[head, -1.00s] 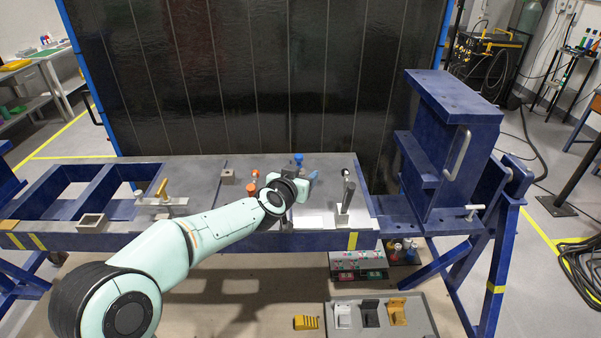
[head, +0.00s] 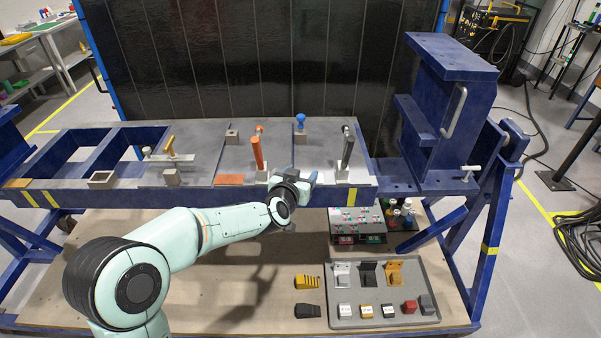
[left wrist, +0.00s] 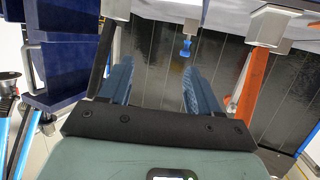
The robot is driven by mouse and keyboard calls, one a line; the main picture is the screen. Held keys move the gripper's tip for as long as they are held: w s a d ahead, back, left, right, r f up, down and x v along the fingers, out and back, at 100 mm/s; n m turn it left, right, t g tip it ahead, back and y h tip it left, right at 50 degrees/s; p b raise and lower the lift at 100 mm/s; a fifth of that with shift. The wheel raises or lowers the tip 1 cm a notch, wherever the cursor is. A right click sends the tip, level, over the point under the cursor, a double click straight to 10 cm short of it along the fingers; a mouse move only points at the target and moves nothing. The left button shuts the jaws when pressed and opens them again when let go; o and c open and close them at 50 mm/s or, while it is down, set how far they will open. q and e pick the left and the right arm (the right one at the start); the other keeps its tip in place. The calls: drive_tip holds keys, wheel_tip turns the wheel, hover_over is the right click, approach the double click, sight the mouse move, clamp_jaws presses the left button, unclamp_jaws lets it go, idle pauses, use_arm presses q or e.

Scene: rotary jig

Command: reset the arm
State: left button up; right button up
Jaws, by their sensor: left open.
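My left gripper (head: 306,180) is open and empty at the front edge of the jig table, below and in front of a blue knob (head: 300,121). In the left wrist view my blue fingers (left wrist: 158,82) stand apart with nothing between them; the blue knob (left wrist: 186,47) shows beyond them. An orange-handled clamp (head: 257,150) stands upright to the gripper's left, its lever (left wrist: 253,85) also in the wrist view. A dark-handled clamp (head: 347,148) stands upright to its right. A yellow-handled clamp (head: 170,147) is further left. My right gripper is out of view.
The blue jig frame (head: 455,125) with a grey handle rises at the right. Below are a switch box (head: 357,224), a grey tray (head: 383,320) of small brackets and blocks, and loose yellow (head: 307,282) and black (head: 307,311) pieces. A dark panel (head: 270,60) stands behind the table.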

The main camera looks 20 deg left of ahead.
use_arm(q)
drive_tip(key=shift+w, duration=0.1)
drive_tip(key=s+d+f+g+h, duration=0.15)
drive_tip(key=s+f, duration=0.25)
drive_tip(key=f, duration=0.6)
drive_tip(key=s+d+f+g, duration=0.2)
drive_tip(key=s+f+g, duration=0.1)
drive_tip(key=f, duration=0.7)
drive_tip(key=s+d+f+g+h, duration=0.15)
drive_tip(key=s+f, duration=0.25)
drive_tip(key=f, duration=0.5)
drive_tip(key=s+d+f+n+g+h, duration=0.1)
drive_tip(key=s+d+f+g, duration=0.2)
drive_tip(key=s, duration=0.6)
drive_tip(key=s+d+f+n+g, duration=0.1)
drive_tip(key=s+d+f+g, duration=0.2)
drive_tip(key=s+f, duration=0.5)
drive_tip(key=s+d+f+g+h, duration=0.1)
drive_tip(key=s+d+f+g, duration=0.2)
drive_tip(key=s, duration=0.8)
wheel_tip(320, 180, down, 2)
drive_tip(key=shift+f+n+h, duration=0.15)
drive_tip(key=shift+n+h, duration=0.15)
drive_tip(key=shift+n, duration=0.1)
drive_tip(key=shift+w, duration=0.1)
